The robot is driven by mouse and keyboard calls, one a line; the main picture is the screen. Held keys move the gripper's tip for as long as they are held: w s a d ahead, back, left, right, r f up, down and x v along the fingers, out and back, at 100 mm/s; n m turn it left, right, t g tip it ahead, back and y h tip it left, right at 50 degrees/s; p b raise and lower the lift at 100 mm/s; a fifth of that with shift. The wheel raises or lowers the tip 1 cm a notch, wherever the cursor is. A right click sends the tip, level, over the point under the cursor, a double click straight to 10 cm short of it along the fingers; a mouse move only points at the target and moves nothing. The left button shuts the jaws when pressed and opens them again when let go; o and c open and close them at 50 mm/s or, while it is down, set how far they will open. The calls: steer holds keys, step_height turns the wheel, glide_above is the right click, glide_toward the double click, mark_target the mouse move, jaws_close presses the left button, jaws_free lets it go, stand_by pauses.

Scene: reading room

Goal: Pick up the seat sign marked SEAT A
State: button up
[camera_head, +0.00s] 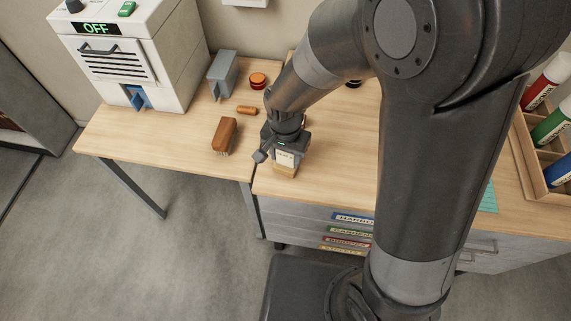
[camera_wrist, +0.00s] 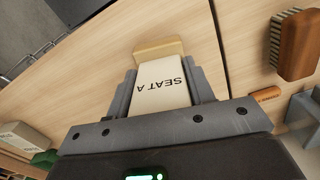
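The seat sign marked SEAT A (camera_wrist: 163,86) is a cream block with a wooden base (camera_wrist: 159,49). It stands on the wooden desk near the front edge; in the head view the sign (camera_head: 285,158) shows just below my gripper (camera_head: 283,146). In the wrist view my gripper (camera_wrist: 163,80) has one grey finger on each side of the sign, close against its sides with no clear gap. It looks shut on the sign. The base appears to rest on the desk, though any small lift cannot be made out.
A brown brush (camera_head: 225,134), a small wooden piece (camera_head: 246,110), a grey bookend (camera_head: 222,75) and an orange round item (camera_head: 258,80) lie left of the gripper. A white machine reading OFF (camera_head: 130,50) stands far left. A wooden rack (camera_head: 526,150) with coloured rolls stands right.

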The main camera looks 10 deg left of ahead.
steer(key=c, duration=0.8)
steer(key=shift+r, duration=0.1)
